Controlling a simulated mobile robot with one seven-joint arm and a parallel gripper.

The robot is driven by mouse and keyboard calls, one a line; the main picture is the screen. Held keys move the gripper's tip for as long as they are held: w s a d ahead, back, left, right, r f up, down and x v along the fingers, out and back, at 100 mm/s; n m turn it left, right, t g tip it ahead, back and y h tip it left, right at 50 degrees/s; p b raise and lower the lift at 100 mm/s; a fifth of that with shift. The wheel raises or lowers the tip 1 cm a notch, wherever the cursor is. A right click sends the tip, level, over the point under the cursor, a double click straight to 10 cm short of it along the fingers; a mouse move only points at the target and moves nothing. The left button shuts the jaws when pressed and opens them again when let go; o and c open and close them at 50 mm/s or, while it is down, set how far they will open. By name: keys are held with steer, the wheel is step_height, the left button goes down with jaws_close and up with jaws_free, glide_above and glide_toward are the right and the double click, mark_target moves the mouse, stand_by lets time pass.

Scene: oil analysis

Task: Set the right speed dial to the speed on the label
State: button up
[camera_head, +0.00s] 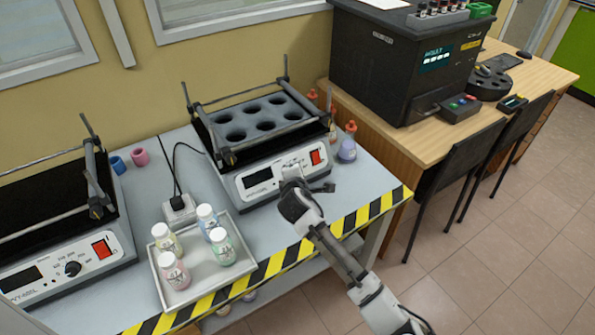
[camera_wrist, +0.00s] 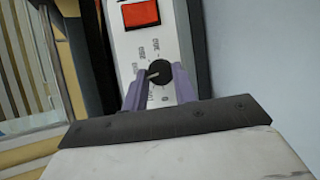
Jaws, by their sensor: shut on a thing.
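The right shaker (camera_head: 265,145) stands on the grey bench, with a dark display (camera_head: 258,177) and a red switch (camera_head: 315,157) on its white front panel. Its black speed dial (camera_wrist: 159,72) shows in the wrist view, between the two purple fingers of my gripper (camera_wrist: 160,78). The dial's white mark points left in that view; the printed numbers around it are too small to read surely. In the head view my gripper (camera_head: 291,177) is at the front panel and hides the dial. My gripper is shut on the dial. I cannot make out a label giving a speed.
A tray (camera_head: 200,283) with several capped bottles stands left of the right shaker. The left shaker (camera_head: 62,255) has its own dial (camera_head: 72,268). A bottle with purple liquid (camera_head: 347,149) stands right of the right shaker. Striped tape (camera_head: 285,262) marks the bench's front edge.

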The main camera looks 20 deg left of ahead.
steer(key=shift+a+r+m+g+h+p, duration=0.1)
steer(key=shift+m+g+h+p, duration=0.1)
steer(key=shift+m+g+p, duration=0.75)
steer(key=shift+r+m+g+h+p, duration=0.15)
steer(key=shift+m+g+p, duration=0.3)
steer(key=shift+m, duration=1)
steer(key=shift+w+f, duration=0.1)
steer(key=shift+f, duration=0.05)
steer(key=o, duration=1)
steer(key=shift+c, duration=0.2)
steer(key=b+v, duration=0.3)
steer(key=v, duration=1.1)
steer(key=shift+b, duration=0.35)
